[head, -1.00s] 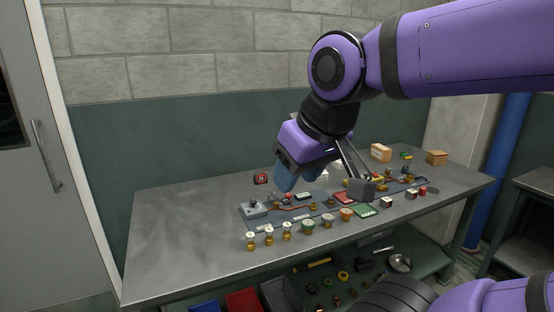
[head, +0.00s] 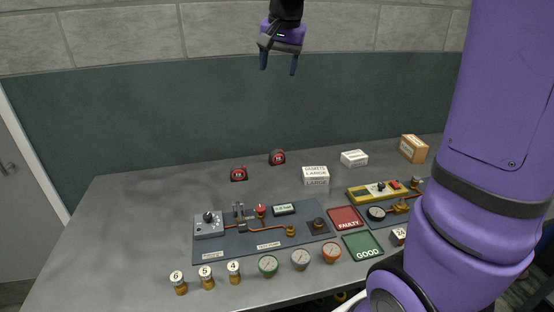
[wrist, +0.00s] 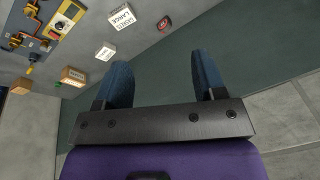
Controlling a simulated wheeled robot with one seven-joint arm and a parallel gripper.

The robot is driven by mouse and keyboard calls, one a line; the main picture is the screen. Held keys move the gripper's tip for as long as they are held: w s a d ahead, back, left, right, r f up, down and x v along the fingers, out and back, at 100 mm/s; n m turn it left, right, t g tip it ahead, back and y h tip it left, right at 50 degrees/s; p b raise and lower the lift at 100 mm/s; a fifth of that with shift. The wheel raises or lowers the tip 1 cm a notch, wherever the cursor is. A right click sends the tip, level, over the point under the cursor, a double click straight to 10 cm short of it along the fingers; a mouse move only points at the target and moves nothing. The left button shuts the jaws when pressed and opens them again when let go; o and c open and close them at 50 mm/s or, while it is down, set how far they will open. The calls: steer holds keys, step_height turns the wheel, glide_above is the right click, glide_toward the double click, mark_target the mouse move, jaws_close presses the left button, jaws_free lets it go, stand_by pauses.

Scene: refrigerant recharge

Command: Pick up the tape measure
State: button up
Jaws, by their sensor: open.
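Two red and black tape measures stand on the grey workbench in the head view. One tape measure (head: 239,174) is at the back left, and the other tape measure (head: 277,157) is a little farther back and to the right. One of them also shows near the top of the wrist view (wrist: 163,23); I cannot tell which. My gripper (head: 279,70) is open and empty, high above the back of the bench in front of the wall. Its blue fingers are spread apart in the wrist view (wrist: 162,68), with nothing between them.
White gasket boxes (head: 316,176) and a cardboard box (head: 413,149) stand at the back right. Numbered brass fittings and gauges line the front. The left bench is clear.

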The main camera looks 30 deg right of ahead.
steer(key=w+d+f+m, duration=0.1)
steer(key=w+d+f, duration=0.1)
steer(key=w, duration=0.3)
steer(key=w+d+f+m, duration=0.2)
steer(key=w+f, duration=0.1)
steer(key=w, duration=0.2)
steer(key=m+g, duration=0.3)
steer(key=m, duration=0.5)
glide_above(277, 150)
steer(key=f, duration=2.9)
steer(key=shift+s+a+f, duration=0.1)
steer(key=shift+s+a, duration=0.2)
steer(key=shift+a, duration=0.05)
steer(key=shift+d+f, duration=0.1)
steer(key=shift+f, duration=0.55)
steer(key=f, duration=1)
steer(key=shift+w+d+f, duration=0.15)
steer(key=shift+d+f, duration=0.05)
steer(key=shift+c, duration=0.2)
